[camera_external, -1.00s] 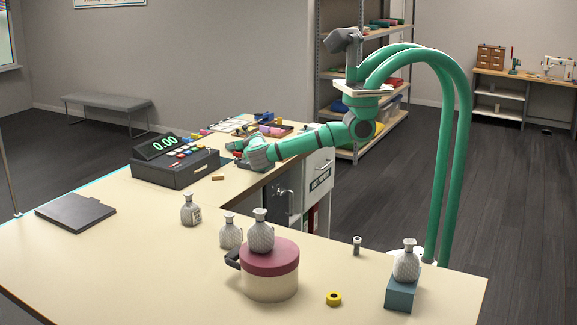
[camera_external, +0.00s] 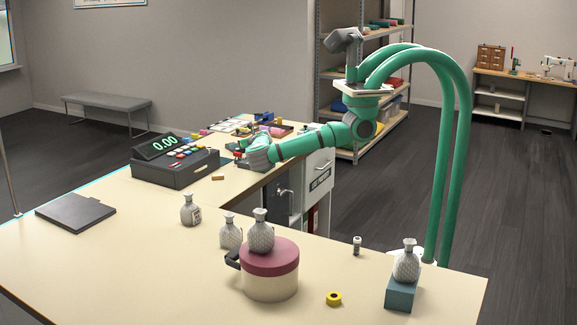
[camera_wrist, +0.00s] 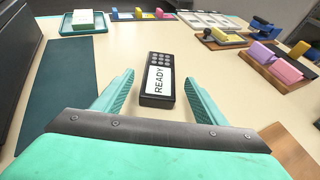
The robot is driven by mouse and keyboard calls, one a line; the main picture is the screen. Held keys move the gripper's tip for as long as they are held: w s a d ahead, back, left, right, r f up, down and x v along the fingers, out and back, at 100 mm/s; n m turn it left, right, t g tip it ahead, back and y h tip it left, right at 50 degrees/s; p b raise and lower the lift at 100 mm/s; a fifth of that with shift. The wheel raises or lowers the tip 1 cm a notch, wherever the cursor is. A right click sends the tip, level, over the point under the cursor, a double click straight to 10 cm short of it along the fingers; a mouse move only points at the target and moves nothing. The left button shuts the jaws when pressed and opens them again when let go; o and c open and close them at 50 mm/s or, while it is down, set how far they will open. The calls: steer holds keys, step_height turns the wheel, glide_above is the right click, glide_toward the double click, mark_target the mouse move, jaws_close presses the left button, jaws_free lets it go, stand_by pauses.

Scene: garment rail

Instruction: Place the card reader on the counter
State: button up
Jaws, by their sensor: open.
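The card reader (camera_wrist: 158,78), a black handset with a keypad and a white "READY" display, appears to lie on the counter (camera_wrist: 125,137) in the wrist view. My gripper (camera_wrist: 160,98) is open, with one teal finger on each side of the reader's near part. I see clear gaps between fingers and reader, so it is not gripped. In the external view my gripper (camera_external: 242,158) is low over the counter (camera_external: 150,240), just right of the cash register. The reader cannot be made out there.
The cash register (camera_external: 175,162) stands close to the left of my gripper. A dark green mat (camera_wrist: 58,85) lies left of the reader. Wooden trays (camera_wrist: 272,62) with coloured blocks sit to the right.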

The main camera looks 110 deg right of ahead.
steer(key=v, duration=0.6)
steer(key=shift+s, duration=0.1)
